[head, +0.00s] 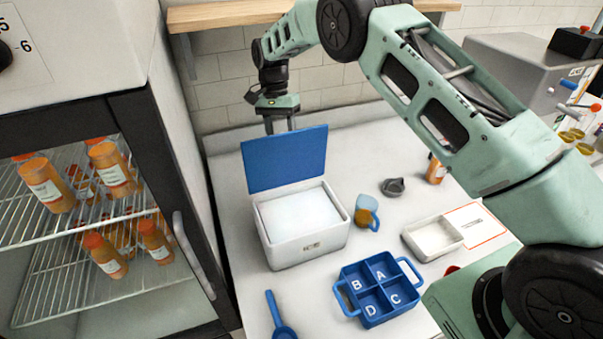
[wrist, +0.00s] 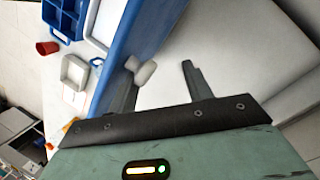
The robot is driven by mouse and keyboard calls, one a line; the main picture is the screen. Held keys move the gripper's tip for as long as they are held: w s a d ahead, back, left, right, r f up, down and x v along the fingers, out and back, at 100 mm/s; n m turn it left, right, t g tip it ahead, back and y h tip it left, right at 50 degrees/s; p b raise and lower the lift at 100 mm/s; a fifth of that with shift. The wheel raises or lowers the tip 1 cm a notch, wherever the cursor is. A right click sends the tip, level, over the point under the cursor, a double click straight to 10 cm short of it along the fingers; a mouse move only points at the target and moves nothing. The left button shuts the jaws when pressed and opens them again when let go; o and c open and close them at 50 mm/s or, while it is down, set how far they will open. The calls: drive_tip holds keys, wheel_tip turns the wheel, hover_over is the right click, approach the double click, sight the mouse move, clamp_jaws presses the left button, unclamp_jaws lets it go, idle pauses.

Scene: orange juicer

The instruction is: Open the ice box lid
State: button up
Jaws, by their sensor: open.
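The white ice box (head: 305,245) stands on the counter, filled to near its rim with a pale white mass. Its blue lid (head: 286,160) is raised, standing roughly upright along the box's back edge. My gripper (head: 280,124) is open, fingers pointing down, at the lid's top edge; the lid hides the fingertips in the head view. In the wrist view my gripper (wrist: 163,82) has its fingers apart, and the blue lid (wrist: 135,45) runs beside the left finger. I cannot tell whether they touch. Small whitish lumps show near that finger; I cannot tell what they are.
An orange-filled blue-handled cup (head: 366,212), a blue divided tray (head: 378,290), a white tray (head: 432,238) and a blue scoop (head: 280,318) lie around the box. A fridge with bottles (head: 112,170) stands left. A wooden shelf (head: 225,14) is on the wall behind.

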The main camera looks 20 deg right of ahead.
drive_tip(key=s+b, duration=0.1)
drive_tip(key=s, duration=1)
drive_tip(key=s+f+t+b, duration=0.3)
drive_tip(key=s+f+b, duration=0.6)
drive_tip(key=f+b, duration=0.2)
wheel_tip(320, 180, up, 17)
drive_tip(key=s+a+n, duration=0.3)
drive_tip(key=s+n, duration=0.1)
drive_tip(key=s, duration=0.1)
drive_tip(key=shift+s+a+r+p, duration=0.3)
drive_tip(key=shift+a+r+p, duration=0.05)
drive_tip(key=shift+a+p, duration=0.05)
drive_tip(key=shift+w, duration=0.15)
